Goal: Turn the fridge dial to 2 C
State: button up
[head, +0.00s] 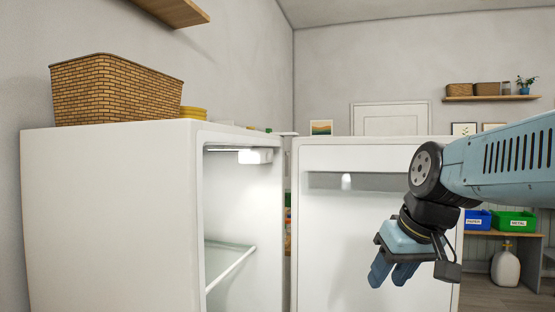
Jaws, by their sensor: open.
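The white fridge (115,205) stands at the left with its door (330,240) swung open to the right. Inside, a small white lit housing (256,156) sits under the ceiling near the back right; I cannot make out a dial face or numbers on it. My gripper (392,274) hangs at the right, in front of the open door's inner side, pointing down. Its blue fingers are a little apart and hold nothing. It is well to the right of the fridge opening and below the housing's height in the picture.
A glass shelf (228,262) lies inside the fridge. The door has a grey shelf (380,182) with a small white object (346,181). A wicker basket (115,89) and yellow stacked items (193,112) stand on the fridge top. Blue (477,219) and green (515,221) bins stand at the far right.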

jog(key=s+d+f+m+h, duration=0.2)
jog(key=s+d+f, duration=0.1)
jog(key=s+f, duration=0.25)
jog(key=m+t+y, duration=0.3)
jog(key=m+y, duration=0.8)
jog(key=y, duration=0.5)
send_near(272, 158)
jog(key=x, duration=0.8)
jog(key=shift+c, duration=0.5)
grip_shut()
